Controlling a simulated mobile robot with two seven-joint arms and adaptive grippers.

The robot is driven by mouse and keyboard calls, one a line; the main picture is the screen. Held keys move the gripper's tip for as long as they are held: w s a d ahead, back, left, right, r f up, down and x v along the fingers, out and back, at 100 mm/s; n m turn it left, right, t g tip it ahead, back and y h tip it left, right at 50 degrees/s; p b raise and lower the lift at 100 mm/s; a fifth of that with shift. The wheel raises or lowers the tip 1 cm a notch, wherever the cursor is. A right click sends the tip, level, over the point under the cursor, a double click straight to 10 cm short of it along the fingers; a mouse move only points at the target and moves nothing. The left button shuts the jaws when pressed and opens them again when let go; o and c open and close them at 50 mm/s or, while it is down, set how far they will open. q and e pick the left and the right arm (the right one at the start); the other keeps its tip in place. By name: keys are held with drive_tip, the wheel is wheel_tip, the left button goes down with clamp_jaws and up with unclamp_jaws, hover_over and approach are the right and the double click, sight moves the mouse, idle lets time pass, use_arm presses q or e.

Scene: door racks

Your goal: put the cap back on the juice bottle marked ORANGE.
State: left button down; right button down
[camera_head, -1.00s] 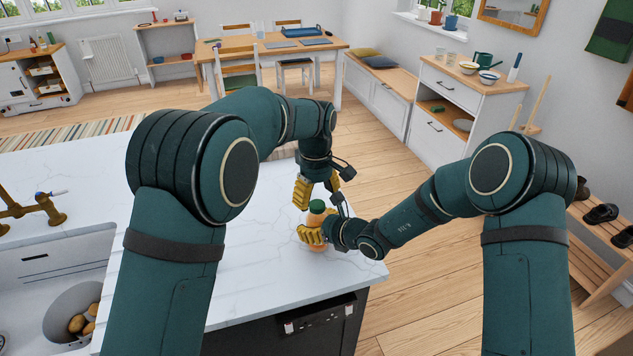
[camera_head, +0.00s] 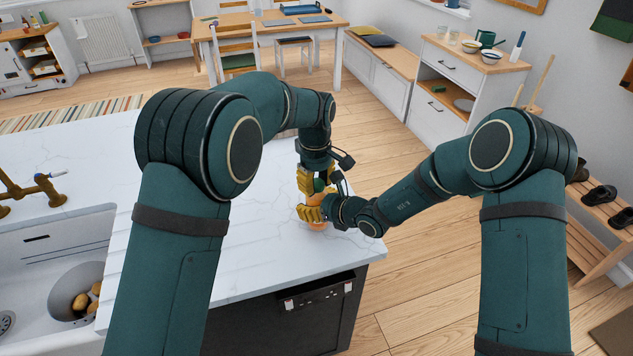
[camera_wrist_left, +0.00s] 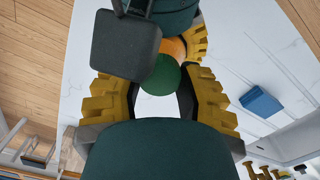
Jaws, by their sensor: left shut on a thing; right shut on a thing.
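The orange bottle (camera_head: 318,227) stands at the counter's far right corner, mostly hidden by my right gripper (camera_head: 312,212), which is shut around its body. My left gripper (camera_head: 315,182) points down from above and is shut on the green cap (camera_head: 319,185) at the bottle's top. In the left wrist view the cap (camera_wrist_left: 160,76) lies between the two yellow fingers, with part of the orange bottle (camera_wrist_left: 173,47) beside it. The seam between cap and bottle is hidden, so I cannot tell how it is seated. No ORANGE marking is readable.
The white marble counter (camera_head: 250,245) is clear around the bottle on its near side. A blue block-like thing (camera_wrist_left: 260,102) lies on it in the left wrist view. A sink with a brass tap (camera_head: 35,190) is at the left.

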use_arm(q)
drive_tip(key=m, duration=0.3)
drive_tip(key=c, duration=0.6)
unclamp_jaws()
drive_tip(key=shift+c, duration=0.2)
drive_tip(key=shift+r, duration=2.25)
drive_tip(key=o, duration=0.6)
drive_tip(key=shift+o, duration=0.2)
wheel_tip(320, 180, up, 12)
drive_tip(key=shift+a, duration=0.15)
